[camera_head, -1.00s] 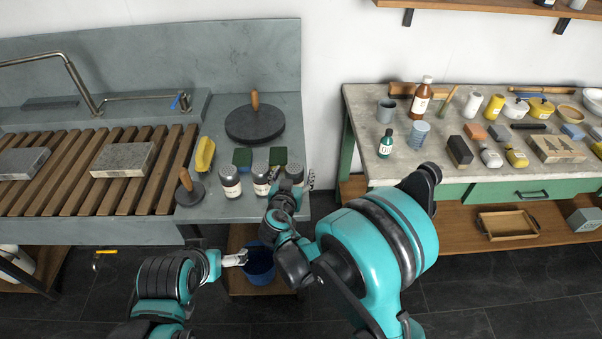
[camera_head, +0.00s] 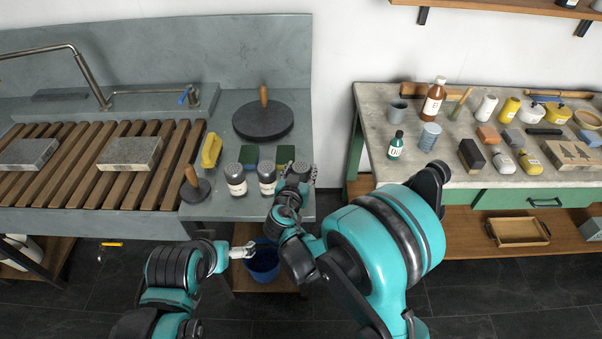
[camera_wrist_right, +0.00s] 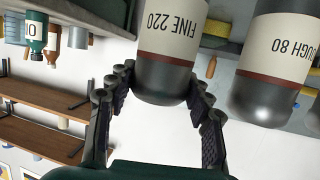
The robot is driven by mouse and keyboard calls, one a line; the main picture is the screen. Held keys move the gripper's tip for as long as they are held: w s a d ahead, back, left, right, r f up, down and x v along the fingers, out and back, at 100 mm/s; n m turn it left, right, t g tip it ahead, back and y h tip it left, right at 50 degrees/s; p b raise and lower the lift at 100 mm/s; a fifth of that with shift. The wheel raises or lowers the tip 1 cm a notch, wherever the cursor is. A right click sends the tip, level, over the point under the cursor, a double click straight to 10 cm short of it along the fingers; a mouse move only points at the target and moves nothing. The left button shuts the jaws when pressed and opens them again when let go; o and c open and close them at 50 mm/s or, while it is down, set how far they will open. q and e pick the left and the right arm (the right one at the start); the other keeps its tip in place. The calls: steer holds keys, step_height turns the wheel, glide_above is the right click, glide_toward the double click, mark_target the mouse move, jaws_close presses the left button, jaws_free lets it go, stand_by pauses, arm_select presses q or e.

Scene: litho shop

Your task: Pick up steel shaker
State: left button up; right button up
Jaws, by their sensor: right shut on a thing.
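Several steel shakers with pale labels stand at the front right of the grey counter. The left one (camera_head: 235,179) and the middle one (camera_head: 266,178) stand free. The right one, its perforated top (camera_head: 301,168) showing, is at my right gripper (camera_head: 291,186). In the right wrist view this steel shaker (camera_wrist_right: 168,70), labelled "FINE 220", is between the fingers of my right gripper (camera_wrist_right: 160,88), which is shut on it. A shaker labelled "ROUGH 80" (camera_wrist_right: 270,75) is beside it, apart from the fingers. My left gripper (camera_head: 243,250) is low, in front of the counter; its opening is unclear.
A blue bucket (camera_head: 262,262) is below the counter edge near my left gripper. Green sponges (camera_head: 249,156), a yellow brush (camera_head: 211,150) and a round dark disc with a handle (camera_head: 263,120) lie on the counter. A bench (camera_head: 375,130) with bottles stands to the right.

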step_height(320, 180, up, 4)
steer(key=shift+r+p, duration=0.15)
steer(key=shift+p, duration=0.9)
steer(key=s+d+r+p, duration=0.2)
steer(key=d+r, duration=0.1)
steer(key=d, duration=0.2)
steer(key=s+d+r+p, duration=0.1)
steer(key=s+d+r, duration=0.1)
steer(key=d, duration=0.3)
steer(key=shift+s+d+r+p, duration=0.3)
steer(key=shift+d+r+p, duration=0.1)
steer(key=shift+r, duration=0.3)
